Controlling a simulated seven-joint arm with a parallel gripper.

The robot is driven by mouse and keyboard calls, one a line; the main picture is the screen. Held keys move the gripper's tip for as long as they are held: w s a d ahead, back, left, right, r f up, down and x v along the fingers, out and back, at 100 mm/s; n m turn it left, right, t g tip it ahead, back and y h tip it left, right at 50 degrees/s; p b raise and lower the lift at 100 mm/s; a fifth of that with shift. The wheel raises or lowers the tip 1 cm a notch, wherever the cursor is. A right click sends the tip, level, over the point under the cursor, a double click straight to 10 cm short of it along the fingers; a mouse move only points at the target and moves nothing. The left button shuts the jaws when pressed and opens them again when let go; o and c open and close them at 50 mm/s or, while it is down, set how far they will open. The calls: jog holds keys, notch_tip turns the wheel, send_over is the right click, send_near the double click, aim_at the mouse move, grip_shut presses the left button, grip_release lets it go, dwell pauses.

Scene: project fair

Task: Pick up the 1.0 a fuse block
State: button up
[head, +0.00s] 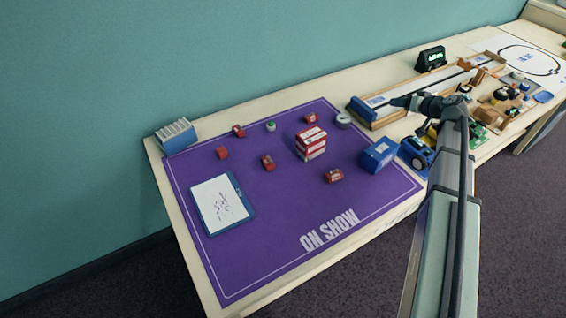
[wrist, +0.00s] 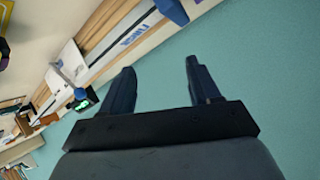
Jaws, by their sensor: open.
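Several small red blocks lie apart on the purple mat (head: 275,240): one at the back left (head: 238,131), one at the left (head: 222,153), one near the middle (head: 267,162), one at the back (head: 311,118) and one toward the front right (head: 334,176). Their markings are too small to read, so I cannot tell which is the 1.0 A fuse block. My gripper (wrist: 162,82) is open and empty. In the head view it is (head: 398,102) above the wooden track, right of the mat and apart from the red blocks. No red block shows in the wrist view.
A red-and-white stack (head: 311,143) stands mid-mat, with a blue box (head: 379,154) at its right. A clipboard (head: 221,203) lies left. A round white item (head: 343,118) and a green-topped item (head: 271,126) sit at the back. The mat's front is clear.

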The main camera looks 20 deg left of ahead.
jog(key=s+a+n+g, duration=0.2)
jog(key=s+a+g, duration=0.1)
jog(key=a, duration=1)
jog(key=n+g+h, duration=0.3)
jog(key=g+h, duration=0.3)
jog(key=h, duration=0.1)
send_over(268, 161)
jog(key=f, duration=0.7)
jog(key=shift+d+f, duration=0.3)
jog(key=shift+d, duration=0.05)
jog(key=shift+a+f, duration=0.2)
jog(key=shift+f, duration=1.1)
jog(key=shift+a+f, duration=0.15)
jog(key=shift+f, duration=1.15)
jog(key=c, duration=1.1)
jog(key=shift+r, duration=0.1)
jog(key=shift+c, duration=0.2)
